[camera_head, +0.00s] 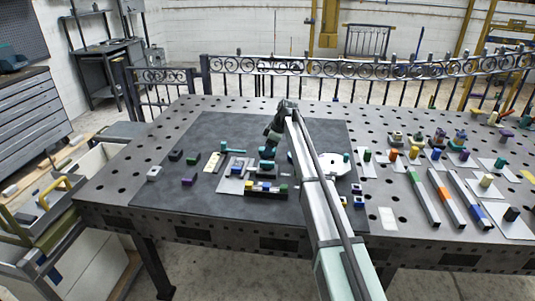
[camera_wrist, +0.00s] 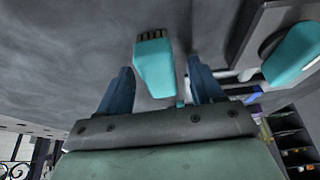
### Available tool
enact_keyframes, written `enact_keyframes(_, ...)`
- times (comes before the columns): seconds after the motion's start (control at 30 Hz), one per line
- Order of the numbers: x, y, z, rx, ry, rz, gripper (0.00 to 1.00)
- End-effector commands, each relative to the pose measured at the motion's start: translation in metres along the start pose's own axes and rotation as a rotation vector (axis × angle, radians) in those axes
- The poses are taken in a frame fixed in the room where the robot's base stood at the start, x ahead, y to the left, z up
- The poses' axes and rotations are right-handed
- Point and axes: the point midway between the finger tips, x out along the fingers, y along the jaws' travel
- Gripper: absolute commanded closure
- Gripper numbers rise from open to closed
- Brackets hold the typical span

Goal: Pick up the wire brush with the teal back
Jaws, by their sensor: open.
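In the wrist view, a teal-backed block with short brown bristles at one end, which looks like the wire brush (camera_wrist: 154,70), lies between and just beyond my fingertips. My gripper (camera_wrist: 160,64) is open, with one dark blue finger on each side of it and a visible gap to both. I cannot tell how far below the fingertips it is. In the head view my gripper (camera_head: 269,144) hangs over the middle of the dark mat (camera_head: 170,137), close to small teal pieces (camera_head: 266,153). I cannot tell there which piece is the brush.
A teal rounded piece (camera_wrist: 292,54) on a grey block stands right of the fingers in the wrist view. A white disc (camera_head: 333,163) lies right.

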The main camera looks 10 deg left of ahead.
Motion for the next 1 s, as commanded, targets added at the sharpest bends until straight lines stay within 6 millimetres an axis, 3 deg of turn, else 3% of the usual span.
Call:
enact_keyframes(0.2, 0.0005, 0.0001, 0.0000, 0.000, 0.000, 0.000, 0.36)
enact_keyframes(0.8, 0.0003, 0.0000, 0.0001, 0.000, 0.000, 0.000, 0.92)
enact_keyframes(1.0, -0.0001, 0.0000, -0.0001, 0.000, 0.000, 0.000, 0.92)
